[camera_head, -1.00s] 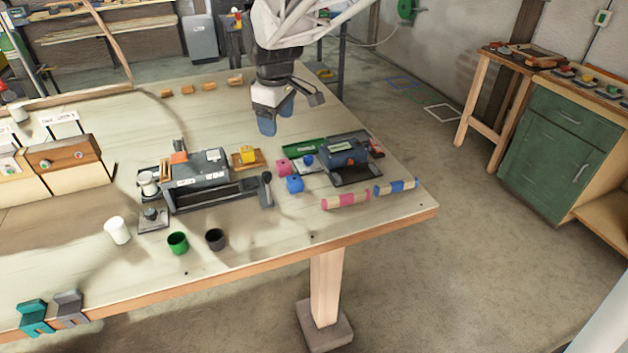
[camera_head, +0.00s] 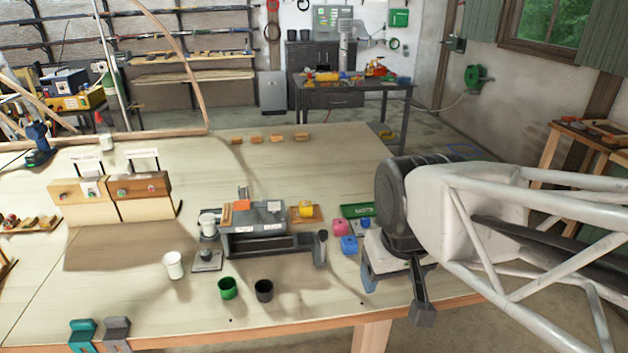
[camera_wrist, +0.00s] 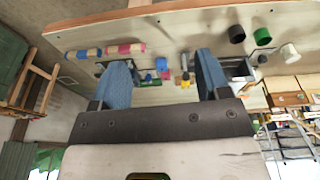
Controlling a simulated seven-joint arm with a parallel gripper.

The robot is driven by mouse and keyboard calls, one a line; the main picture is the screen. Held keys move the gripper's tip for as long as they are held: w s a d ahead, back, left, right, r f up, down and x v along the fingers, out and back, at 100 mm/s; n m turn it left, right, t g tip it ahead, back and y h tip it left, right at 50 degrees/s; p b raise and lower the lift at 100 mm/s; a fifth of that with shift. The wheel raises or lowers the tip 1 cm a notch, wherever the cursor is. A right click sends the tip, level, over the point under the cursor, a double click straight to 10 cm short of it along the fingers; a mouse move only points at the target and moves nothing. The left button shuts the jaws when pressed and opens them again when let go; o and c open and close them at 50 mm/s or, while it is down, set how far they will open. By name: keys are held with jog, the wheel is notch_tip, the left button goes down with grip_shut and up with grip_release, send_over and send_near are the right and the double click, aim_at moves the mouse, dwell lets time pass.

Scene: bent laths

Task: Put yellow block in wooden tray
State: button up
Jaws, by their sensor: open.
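A small yellow block (camera_head: 305,209) sits on a small wooden tray (camera_head: 293,219) to the right of the grey machine, within its rim as far as I can tell. A small yellow shape also shows in the wrist view (camera_wrist: 185,75), between the fingers. My gripper (camera_wrist: 160,68) is open, with two blue fingers spread apart and nothing held between them. In the head view my gripper (camera_head: 394,293) is at the right front of the table, to the right of the tray and well apart from it.
A pink block (camera_head: 339,228) and a blue block (camera_head: 349,245) lie between the tray and my gripper. A grey machine (camera_head: 258,217) stands left of the tray. Green (camera_head: 228,288) and black (camera_head: 264,290) cups are in front. Pink and blue striped bars (camera_wrist: 125,49) show in the wrist view.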

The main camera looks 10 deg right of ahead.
jog(key=shift+s+f+m, duration=0.2)
jog(key=shift+s+f, duration=0.05)
jog(key=shift+s, duration=0.3)
jog(key=shift+s+f+m, duration=0.2)
jog(key=shift+s, duration=0.35)
dwell(0.6)
